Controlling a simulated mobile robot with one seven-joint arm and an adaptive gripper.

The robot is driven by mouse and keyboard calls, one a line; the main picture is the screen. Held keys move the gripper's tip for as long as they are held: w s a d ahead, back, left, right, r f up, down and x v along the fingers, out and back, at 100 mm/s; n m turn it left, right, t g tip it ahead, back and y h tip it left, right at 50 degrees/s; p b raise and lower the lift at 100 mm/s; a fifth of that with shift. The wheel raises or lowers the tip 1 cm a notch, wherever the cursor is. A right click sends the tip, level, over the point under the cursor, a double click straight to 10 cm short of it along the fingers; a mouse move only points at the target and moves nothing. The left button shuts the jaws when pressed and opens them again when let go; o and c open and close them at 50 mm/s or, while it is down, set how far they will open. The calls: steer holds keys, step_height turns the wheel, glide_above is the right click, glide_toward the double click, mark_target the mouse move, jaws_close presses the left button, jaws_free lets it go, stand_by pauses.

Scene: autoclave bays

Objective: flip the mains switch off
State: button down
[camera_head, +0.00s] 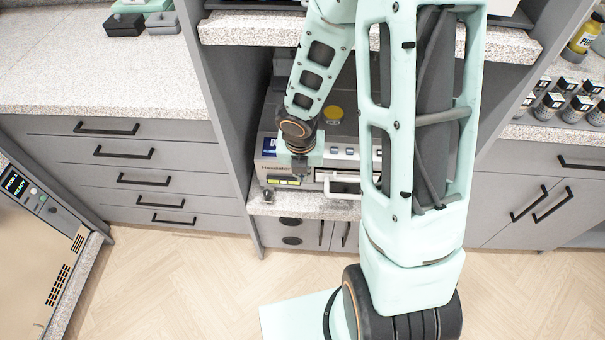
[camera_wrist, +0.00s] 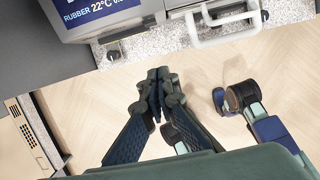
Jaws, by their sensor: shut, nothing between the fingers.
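A grey-white autoclave (camera_head: 335,158) stands in the lower bay, with a row of small panels and a pale handle (camera_head: 345,183) on its front. In the wrist view its display (camera_wrist: 95,12) reads "RUBBER 22°C", and the pale handle (camera_wrist: 228,28) shows to the right. My gripper (camera_head: 300,175) is in front of the left part of this front and covers some of it. In the wrist view my gripper (camera_wrist: 157,78) has its fingertips together and empty, seen over the floor below the display. I cannot make out the mains switch in either view.
The speckled shelf edge (camera_head: 310,207) runs under the autoclave, with cupboard doors below. Another shelf (camera_head: 240,27) is above. A second unit with a lit display (camera_head: 15,183) stands at far left. Bottles (camera_head: 572,105) stand on the right counter. The floor (camera_head: 180,280) is clear.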

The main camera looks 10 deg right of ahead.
steer(key=w+d+f+b, duration=0.1)
steer(key=w+f+b, duration=0.2)
steer(key=f, duration=0.6)
steer(key=shift+w+d+b, duration=0.3)
steer(key=shift+w+d, duration=0.1)
steer(key=shift+w, duration=1)
